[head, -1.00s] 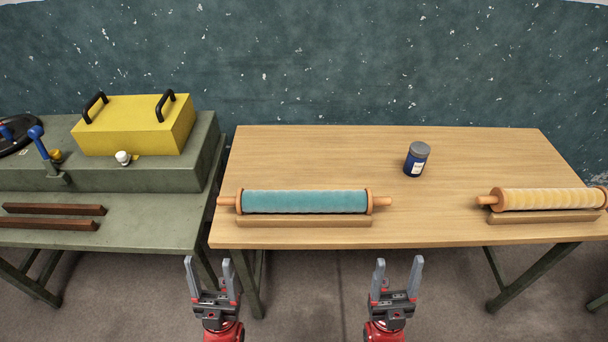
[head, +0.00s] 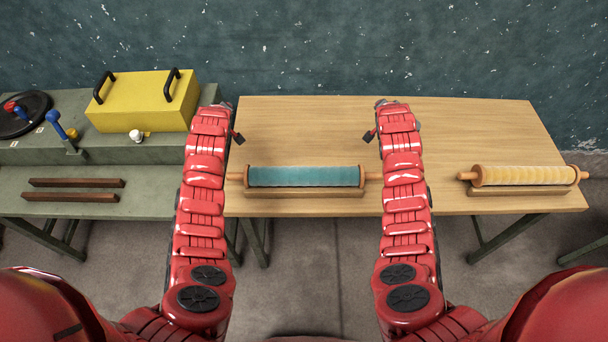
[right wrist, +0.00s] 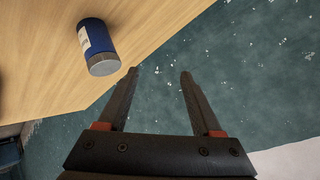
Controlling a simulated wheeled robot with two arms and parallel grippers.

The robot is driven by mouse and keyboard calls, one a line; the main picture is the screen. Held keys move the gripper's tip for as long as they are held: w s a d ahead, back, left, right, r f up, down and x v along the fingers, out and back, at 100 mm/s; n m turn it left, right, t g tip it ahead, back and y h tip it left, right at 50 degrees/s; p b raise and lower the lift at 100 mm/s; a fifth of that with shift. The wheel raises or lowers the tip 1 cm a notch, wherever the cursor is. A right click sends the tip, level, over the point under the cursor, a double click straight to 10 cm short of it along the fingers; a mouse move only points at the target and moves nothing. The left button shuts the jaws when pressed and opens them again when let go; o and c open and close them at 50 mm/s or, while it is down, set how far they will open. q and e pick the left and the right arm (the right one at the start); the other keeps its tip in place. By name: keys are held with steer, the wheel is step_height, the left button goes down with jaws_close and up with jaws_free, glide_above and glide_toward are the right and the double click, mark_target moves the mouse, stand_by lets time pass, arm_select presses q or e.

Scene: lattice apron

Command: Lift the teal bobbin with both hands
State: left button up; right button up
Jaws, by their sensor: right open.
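The teal bobbin (head: 304,176) lies level on its wooden cradle (head: 304,193) near the table's front edge, an orange flange and peg handle at each end. In the head view my two arms reach forward past its two ends; the right arm covers the tip of the right handle. The bobbin is not in that view.
A cream bobbin (head: 522,175) lies on a cradle at the right of the wooden table (head: 480,130). In the right wrist view a blue jar (right wrist: 97,45) stands beside my right gripper. A green bench (head: 130,205) at left bears a yellow box (head: 145,103) and two brown bars (head: 75,190).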

arm_select(q)
steer(key=s+a+r+n+g, duration=0.1)
steer(key=s+n+g, duration=0.3)
steer(key=s+g, duration=0.1)
arm_select(e)
steer(key=s+r+m+g, duration=0.1)
steer(key=s+m+g, duration=0.3)
steer(key=s+g, duration=0.1)
step_height(320, 180, up, 4)
steer(key=f+m+g+y, duration=0.1)
steer(key=m+g+y, duration=0.1)
steer(key=m+g, duration=0.25)
glide_above(378, 174)
arm_select(q)
step_height(378, 174, up, 3)
steer(key=n+g+h, duration=0.2)
steer(key=n+g, duration=0.2)
steer(key=g, duration=0.1)
glide_above(230, 174)
steer(key=shift+r, duration=0.2)
arm_select(e)
steer(key=shift+r+n, duration=0.15)
steer(key=shift+n, duration=0.2)
arm_select(q)
steer(key=shift+a+f, duration=0.1)
steer(key=shift+f, duration=0.05)
